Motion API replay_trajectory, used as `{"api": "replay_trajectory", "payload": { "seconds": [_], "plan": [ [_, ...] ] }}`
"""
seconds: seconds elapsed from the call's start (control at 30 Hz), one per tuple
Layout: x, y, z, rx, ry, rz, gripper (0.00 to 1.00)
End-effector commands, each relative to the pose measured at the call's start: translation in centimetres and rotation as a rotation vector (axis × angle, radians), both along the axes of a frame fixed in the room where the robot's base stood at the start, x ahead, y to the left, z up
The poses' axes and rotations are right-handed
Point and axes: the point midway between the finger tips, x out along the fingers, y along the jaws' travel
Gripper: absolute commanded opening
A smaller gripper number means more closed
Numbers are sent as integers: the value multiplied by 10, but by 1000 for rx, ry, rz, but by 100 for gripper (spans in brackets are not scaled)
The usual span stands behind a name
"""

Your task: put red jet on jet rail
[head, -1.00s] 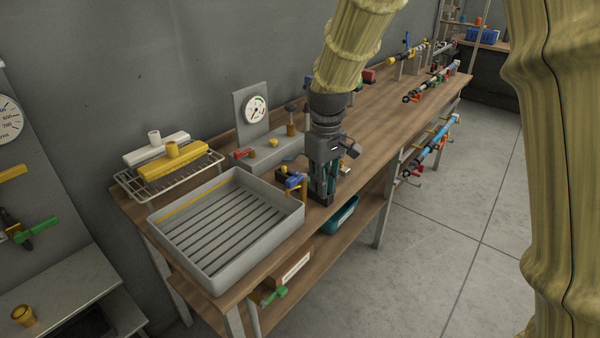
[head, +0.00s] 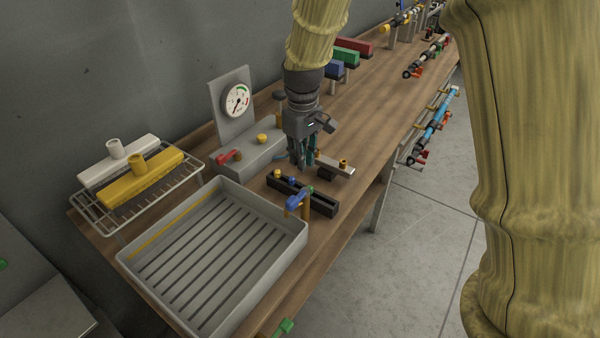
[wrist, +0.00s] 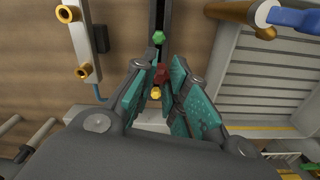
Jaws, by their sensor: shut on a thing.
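My gripper (head: 301,164) is over the bench, just behind the black jet rail (head: 322,207) as seen in the head view. Its teal-padded fingers (wrist: 162,82) are closed around a small dark red jet (wrist: 161,74), seen in the wrist view. The red jet cannot be made out in the head view. The rail carries a yellow jet (head: 278,173) and a blue jet (head: 292,181). A green jet (wrist: 158,38) stands on the rail ahead of the fingers in the wrist view. A yellow piece (wrist: 155,93) shows close below the red jet.
A grey slatted tray (head: 280,248) stands left of the rail. A blue-handled brass pipe (head: 297,200) rises at the rail's front. A gauge stand (head: 228,125) and a pale bar with brass fittings (head: 335,167) are nearby.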

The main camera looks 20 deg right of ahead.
Motion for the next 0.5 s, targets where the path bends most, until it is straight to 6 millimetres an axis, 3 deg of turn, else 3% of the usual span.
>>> {"api": "replay_trajectory", "payload": {
  "seconds": [0.5],
  "plan": [
    [1,1,-45,0,5,2,3]
  ]
}}
